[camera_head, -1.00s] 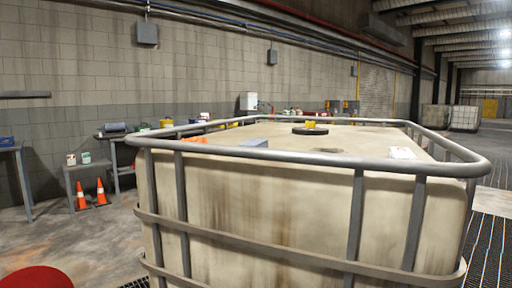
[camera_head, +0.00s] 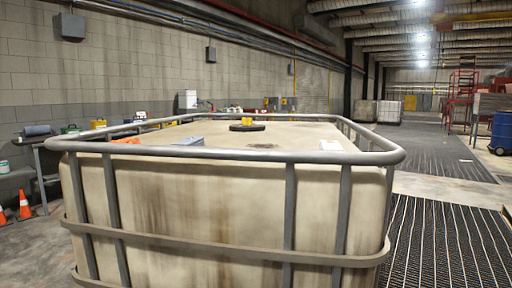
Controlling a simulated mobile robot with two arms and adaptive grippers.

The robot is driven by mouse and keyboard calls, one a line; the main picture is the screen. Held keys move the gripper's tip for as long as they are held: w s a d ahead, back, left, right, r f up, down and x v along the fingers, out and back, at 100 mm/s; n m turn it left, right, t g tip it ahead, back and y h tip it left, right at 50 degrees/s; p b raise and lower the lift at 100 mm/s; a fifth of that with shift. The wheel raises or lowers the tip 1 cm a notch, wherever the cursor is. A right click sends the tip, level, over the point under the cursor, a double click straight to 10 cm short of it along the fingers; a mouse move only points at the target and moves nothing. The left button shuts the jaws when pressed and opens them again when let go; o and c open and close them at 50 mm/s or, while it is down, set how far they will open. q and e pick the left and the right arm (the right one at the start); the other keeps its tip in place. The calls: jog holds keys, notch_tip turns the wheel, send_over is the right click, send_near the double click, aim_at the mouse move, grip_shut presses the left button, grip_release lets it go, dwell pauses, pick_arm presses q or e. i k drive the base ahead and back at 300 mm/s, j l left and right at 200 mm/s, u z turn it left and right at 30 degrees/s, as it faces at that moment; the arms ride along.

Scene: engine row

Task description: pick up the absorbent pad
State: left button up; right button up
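A large pale tank (camera_head: 200,205) in a grey tubular cage stands close in front of me. On its top lie a flat blue-grey item (camera_head: 189,141) near the front and a small white item (camera_head: 330,145) by the right front rail, partly hidden by the rail. I cannot tell which of these, if either, is the absorbent pad. An orange item (camera_head: 126,141) lies at the left front of the top. Neither of my grippers is in view.
The cage rail (camera_head: 225,156) rises around the tank top. A black-and-yellow cap (camera_head: 247,125) sits farther back on it. Orange cones (camera_head: 24,205) and a bench stand at left. A blue drum (camera_head: 502,132) stands at right. Open floor grating (camera_head: 440,240) lies right of the tank.

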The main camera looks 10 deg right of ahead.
aim_at(198, 142)
jog(key=i+l+u, duration=0.1)
jog(key=l, duration=0.25)
jog(key=i+l+u, duration=0.1)
jog(key=i+l, duration=0.3)
jog(key=l, duration=0.3)
jog(key=u, duration=0.05)
